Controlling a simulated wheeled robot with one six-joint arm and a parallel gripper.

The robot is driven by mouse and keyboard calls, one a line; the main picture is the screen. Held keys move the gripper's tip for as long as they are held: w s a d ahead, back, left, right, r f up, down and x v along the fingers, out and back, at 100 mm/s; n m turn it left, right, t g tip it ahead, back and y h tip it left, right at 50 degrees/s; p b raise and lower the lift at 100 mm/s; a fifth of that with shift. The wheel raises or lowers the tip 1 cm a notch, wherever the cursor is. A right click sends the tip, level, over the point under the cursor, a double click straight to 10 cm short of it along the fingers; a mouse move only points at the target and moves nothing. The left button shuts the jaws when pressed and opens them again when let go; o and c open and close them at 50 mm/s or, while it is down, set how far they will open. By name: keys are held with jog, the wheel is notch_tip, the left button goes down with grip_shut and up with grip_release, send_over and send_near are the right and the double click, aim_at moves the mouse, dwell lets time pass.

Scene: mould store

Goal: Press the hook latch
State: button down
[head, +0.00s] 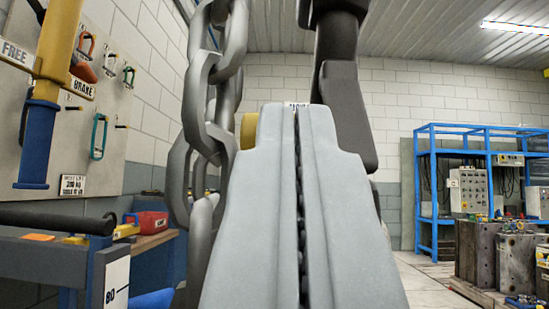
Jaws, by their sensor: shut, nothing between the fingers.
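My gripper (296,112) fills the lower middle of the head view, its two pale grey fingers shut together and pointing away from me. A dark grey hook (345,110) hangs from above just right of the fingertips; its lower part goes behind my gripper. A yellow rounded piece (248,131) shows at the left edge of the fingertips, mostly hidden; I cannot tell whether it is the hook latch. The latch is otherwise not clearly seen, and I cannot tell whether the fingertips touch anything.
A thick grey chain (205,110) hangs close on the left. A board with a yellow and blue lever (50,90) and carabiners is on the left wall. A bench (150,240) holds a red box (151,222). A blue rack (433,190) and metal blocks (517,260) stand at right.

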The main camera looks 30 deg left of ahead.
notch_tip(320, 180, down, 7)
jog(key=shift+d, duration=0.15)
jog(key=shift+d, duration=0.1)
dwell(0.6)
